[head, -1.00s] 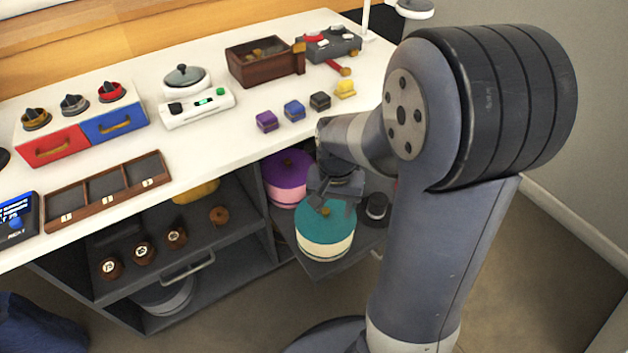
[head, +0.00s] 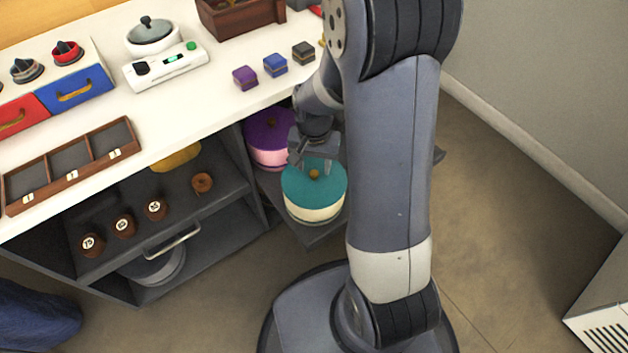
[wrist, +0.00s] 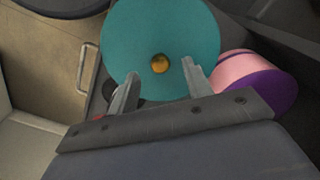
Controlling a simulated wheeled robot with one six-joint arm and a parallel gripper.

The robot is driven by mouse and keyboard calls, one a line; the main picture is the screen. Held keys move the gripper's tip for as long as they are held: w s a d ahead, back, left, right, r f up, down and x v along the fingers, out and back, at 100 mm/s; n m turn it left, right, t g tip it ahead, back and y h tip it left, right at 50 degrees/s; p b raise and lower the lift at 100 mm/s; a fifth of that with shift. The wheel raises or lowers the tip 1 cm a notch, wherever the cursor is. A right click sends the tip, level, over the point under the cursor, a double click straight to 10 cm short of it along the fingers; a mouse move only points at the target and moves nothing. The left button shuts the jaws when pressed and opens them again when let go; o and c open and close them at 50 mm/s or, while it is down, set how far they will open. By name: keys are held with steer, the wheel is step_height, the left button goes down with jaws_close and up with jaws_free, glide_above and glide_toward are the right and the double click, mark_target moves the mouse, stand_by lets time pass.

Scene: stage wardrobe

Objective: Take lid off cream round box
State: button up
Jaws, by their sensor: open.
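The cream round box (head: 314,213) stands upright on a dark pull-out shelf under the counter. Its teal lid (head: 300,186) is on it, with a small gold knob (head: 314,174) at the centre. In the wrist view the lid (wrist: 140,35) fills the upper middle, and the knob (wrist: 160,64) sits just beyond the line between the fingertips. My gripper (head: 313,165) is open and empty, close to the lid. In the wrist view my gripper's fingers (wrist: 160,70) lie to either side of the knob, apart from it. The lid hides the box body in the wrist view.
A pink round box with a purple lid (head: 268,135) stands close behind left; it also shows in the wrist view (wrist: 262,85). The counter edge overhangs the shelf. Several brown weights, one being (head: 122,223), sit on the left shelf.

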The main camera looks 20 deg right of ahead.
mark_target(314, 177)
step_height(314, 177, down, 3)
steer(key=shift+r+b, duration=0.1)
steer(key=shift+b, duration=0.2)
steer(key=shift+c, duration=0.2)
steer(key=shift+r, duration=0.1)
jaws_close()
